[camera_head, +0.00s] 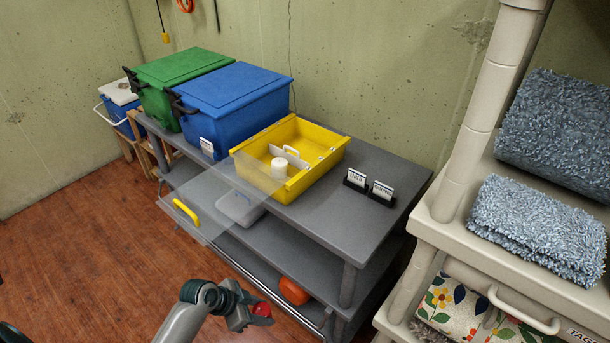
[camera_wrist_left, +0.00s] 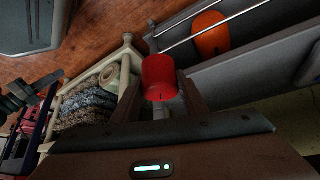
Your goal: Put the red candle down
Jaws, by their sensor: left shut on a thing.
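The red candle (camera_head: 262,309) is held in my left gripper (camera_head: 245,309), low in the head view, in front of the grey shelf unit. In the left wrist view the candle (camera_wrist_left: 160,77) is a short red cylinder between the fingers of my left gripper (camera_wrist_left: 160,95). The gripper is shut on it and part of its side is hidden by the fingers. The candle is in the air, apart from the shelves. My right gripper is not in view.
The grey shelf unit (camera_head: 375,215) carries a yellow bin (camera_head: 318,178) with a white candle (camera_head: 279,167) inside, a blue box (camera_head: 235,105), a green box (camera_head: 180,70) and two small signs (camera_head: 382,190). An orange object (camera_head: 294,291) lies on a lower shelf. A beige rack (camera_head: 455,235) stands at right.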

